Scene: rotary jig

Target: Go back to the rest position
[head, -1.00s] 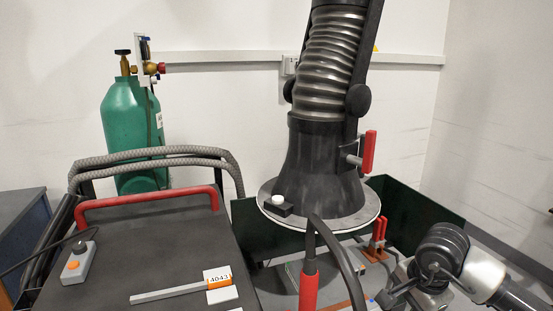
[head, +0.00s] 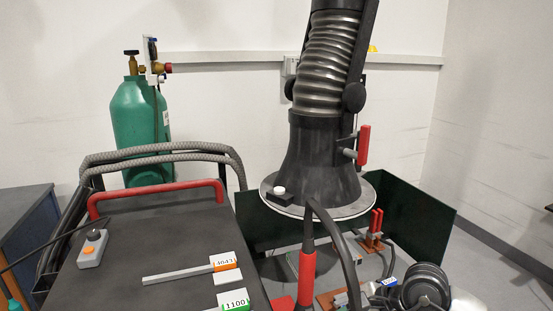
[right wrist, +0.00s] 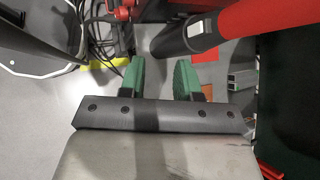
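My right arm (head: 425,287) shows at the bottom right of the head view, in front of the rotary jig's dark green screen (head: 425,215). In the right wrist view my right gripper (right wrist: 160,80) has two green fingertips set well apart, with nothing between them. A red-handled tool with a black neck (right wrist: 200,32) lies beyond the fingers, apart from them. The same red handle (head: 307,280) shows in the head view below the round plate.
A dark cart (head: 150,240) with a red bar, a grey button box (head: 93,248) and numbered tags stands at left. A green gas cylinder (head: 135,125) is behind it. A black extraction hood (head: 315,165) hangs over the jig. Grey floor (head: 500,270) is free at right.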

